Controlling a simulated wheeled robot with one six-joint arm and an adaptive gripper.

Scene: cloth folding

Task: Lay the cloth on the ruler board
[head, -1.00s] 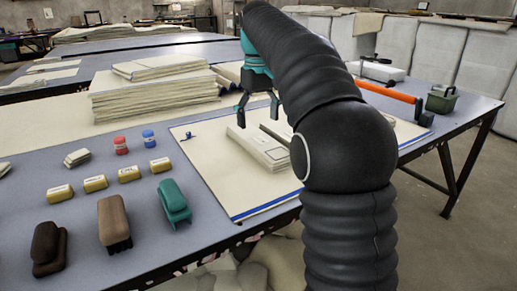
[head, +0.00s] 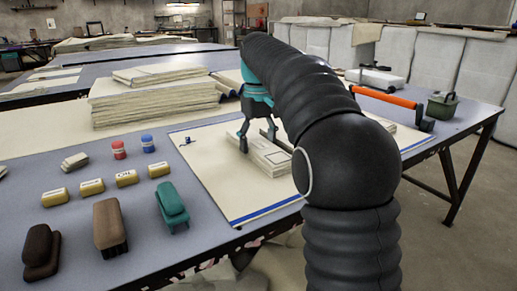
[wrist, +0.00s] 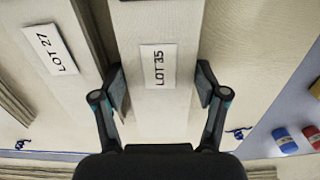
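A folded cream cloth marked LOT 35 (wrist: 158,65) lies under my gripper (wrist: 162,84) in the wrist view. The fingers are spread, one along each long side; whether the pads touch the cloth is unclear. A second folded cloth marked LOT 27 (wrist: 55,50) lies left of it. In the head view, my gripper (head: 258,140) is low over the folded cloth (head: 270,160), which lies on a cream board with a blue edge strip (head: 220,185), likely the ruler board. My arm hides part of the board and cloths.
Stacked cloths (head: 150,97) stand behind the board. An orange-handled tool (head: 390,97) and a green box (head: 442,104) are at the right.

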